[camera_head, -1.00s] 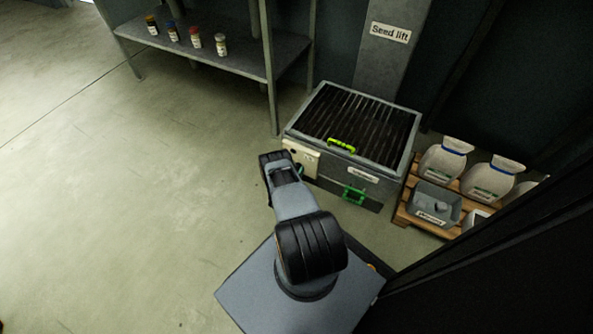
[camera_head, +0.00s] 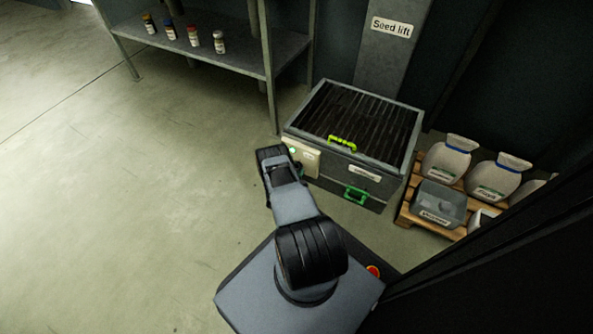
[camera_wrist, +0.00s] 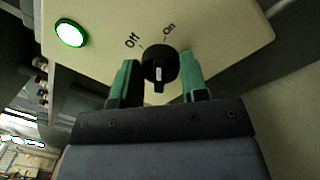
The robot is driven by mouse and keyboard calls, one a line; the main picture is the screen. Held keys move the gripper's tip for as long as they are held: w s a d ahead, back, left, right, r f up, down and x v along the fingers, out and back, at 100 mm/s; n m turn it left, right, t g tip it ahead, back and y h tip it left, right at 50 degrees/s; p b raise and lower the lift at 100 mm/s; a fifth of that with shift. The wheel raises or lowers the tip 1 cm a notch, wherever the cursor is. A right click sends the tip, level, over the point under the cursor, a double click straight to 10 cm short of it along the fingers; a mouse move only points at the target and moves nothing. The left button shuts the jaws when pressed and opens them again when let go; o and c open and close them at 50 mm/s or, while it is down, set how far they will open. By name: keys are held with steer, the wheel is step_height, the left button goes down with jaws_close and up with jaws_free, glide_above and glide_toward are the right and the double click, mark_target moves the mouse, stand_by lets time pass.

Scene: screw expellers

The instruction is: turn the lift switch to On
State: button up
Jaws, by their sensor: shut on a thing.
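The lift switch is a black round knob (camera_wrist: 159,62) on a cream panel (camera_wrist: 215,25), seen in the wrist view. "Off" is printed at its upper left and "On" at its upper right. A white mark shows on the knob's near side; I cannot tell for sure which label the knob points to. A round lamp (camera_wrist: 70,33) on the panel glows green-white. My gripper (camera_wrist: 159,80) has its green fingers on either side of the knob and is shut on it. In the head view the panel (camera_head: 306,158) is on the front left of the seed lift box (camera_head: 411,157); my wrist hides the knob.
The box has a dark grate, a lime handle (camera_head: 342,142) on top and a green handle (camera_head: 356,195) in front. A pallet (camera_head: 409,214) with sacks (camera_head: 447,158) and a grey bin (camera_head: 439,204) stands to the right. A shelf (camera_head: 238,58) with bottles is behind. The floor at left is clear.

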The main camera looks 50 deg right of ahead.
steer(key=shift+a+m, duration=0.1)
steer(key=shift+m, duration=0.5)
steer(key=o, duration=0.7)
steer(key=shift+w, duration=0.1)
steer(key=shift+c, duration=0.2)
steer(key=shift+o, duration=1.3)
steer(key=shift+m, duration=0.3)
